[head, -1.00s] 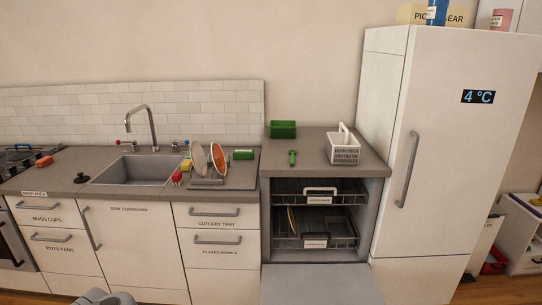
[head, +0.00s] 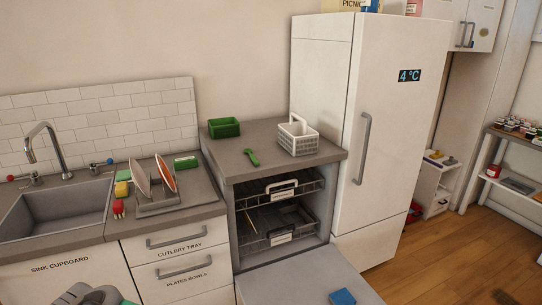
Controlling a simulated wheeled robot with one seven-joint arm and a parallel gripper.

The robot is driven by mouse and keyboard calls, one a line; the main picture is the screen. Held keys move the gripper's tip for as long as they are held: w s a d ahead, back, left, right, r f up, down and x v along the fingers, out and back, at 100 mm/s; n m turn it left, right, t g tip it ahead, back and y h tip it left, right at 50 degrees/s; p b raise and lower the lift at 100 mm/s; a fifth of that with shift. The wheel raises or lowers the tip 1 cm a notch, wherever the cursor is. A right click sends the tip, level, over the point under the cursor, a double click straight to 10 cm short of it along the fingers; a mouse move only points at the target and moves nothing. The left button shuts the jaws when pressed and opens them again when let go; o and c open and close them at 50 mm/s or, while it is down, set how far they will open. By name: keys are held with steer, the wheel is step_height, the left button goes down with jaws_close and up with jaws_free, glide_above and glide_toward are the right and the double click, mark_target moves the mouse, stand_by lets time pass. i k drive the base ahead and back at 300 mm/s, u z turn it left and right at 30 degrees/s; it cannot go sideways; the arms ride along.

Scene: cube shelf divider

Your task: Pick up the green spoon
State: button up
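The green spoon (head: 251,157) lies on the grey counter above the open dishwasher, between the green box and the white caddy. Its head is toward the back left and its handle points to the front right. A grey rounded piece at the bottom left edge looks like part of my own arm. My gripper's fingers do not show, and nothing of mine is near the spoon.
A green box (head: 224,127) and a white caddy (head: 297,137) flank the spoon on the counter (head: 258,172). Below, the dishwasher door (head: 285,283) hangs open with a blue object (head: 343,298) on it. The fridge (head: 375,140) stands right. A plate rack (head: 160,205) stands left.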

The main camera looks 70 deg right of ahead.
mark_target(248, 151)
steer(key=z, duration=0.75)
steer(key=i, duration=0.8)
steer(key=z, duration=0.75)
